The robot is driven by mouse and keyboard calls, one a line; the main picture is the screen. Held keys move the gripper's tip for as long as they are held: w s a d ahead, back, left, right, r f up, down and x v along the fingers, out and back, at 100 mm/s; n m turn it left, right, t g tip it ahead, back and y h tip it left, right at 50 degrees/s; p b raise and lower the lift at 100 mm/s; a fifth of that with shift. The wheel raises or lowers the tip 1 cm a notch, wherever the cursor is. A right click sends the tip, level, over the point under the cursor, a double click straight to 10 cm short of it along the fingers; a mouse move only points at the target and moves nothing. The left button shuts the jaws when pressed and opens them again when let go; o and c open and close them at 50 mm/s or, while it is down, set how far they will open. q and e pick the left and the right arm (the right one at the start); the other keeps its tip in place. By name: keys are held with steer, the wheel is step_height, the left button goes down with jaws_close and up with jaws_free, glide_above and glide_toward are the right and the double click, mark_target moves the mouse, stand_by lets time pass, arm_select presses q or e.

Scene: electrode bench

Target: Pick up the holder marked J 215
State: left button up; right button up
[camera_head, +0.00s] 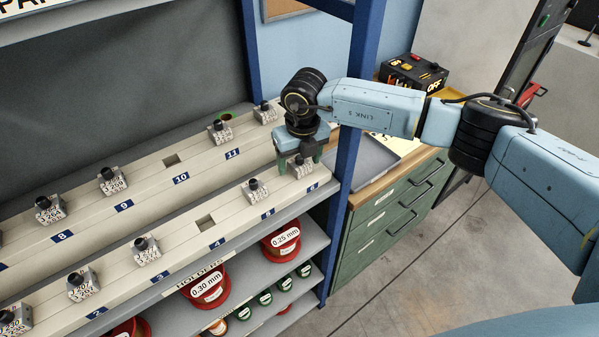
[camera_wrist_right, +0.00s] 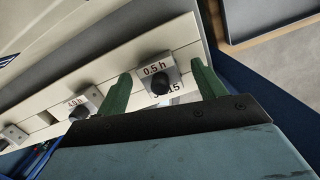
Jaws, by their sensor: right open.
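A small grey holder with a black knob (camera_head: 303,170) sits on the front rail at the slot labelled 6. In the right wrist view the holder (camera_wrist_right: 173,72) has a plate reading 0.5 h, and a lower marking of which I can read only an ending 15; the rest is hidden. My right gripper (camera_head: 299,163) is open, with its green fingers on either side of this holder. In the right wrist view the gripper (camera_wrist_right: 161,72) shows gaps between the fingers and the holder. My left gripper is not in view.
Similar holders stand along both rails, one (camera_head: 255,190) just left of slot 6. A blue shelf post (camera_head: 352,110) rises close to the right of my gripper. Red bins (camera_head: 281,243) sit on the shelf below. A green drawer cabinet (camera_head: 390,207) stands at the right.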

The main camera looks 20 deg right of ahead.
mark_target(299, 156)
steer(key=shift+r, duration=0.1)
steer(key=c, duration=1.3)
steer(key=shift+c, duration=0.2)
steer(key=shift+r, duration=0.15)
step_height(299, 156, up, 9)
steer(key=p, duration=0.5)
steer(key=shift+r, duration=0.15)
steer(key=shift+c, duration=0.7)
steer(key=shift+r, duration=0.3)
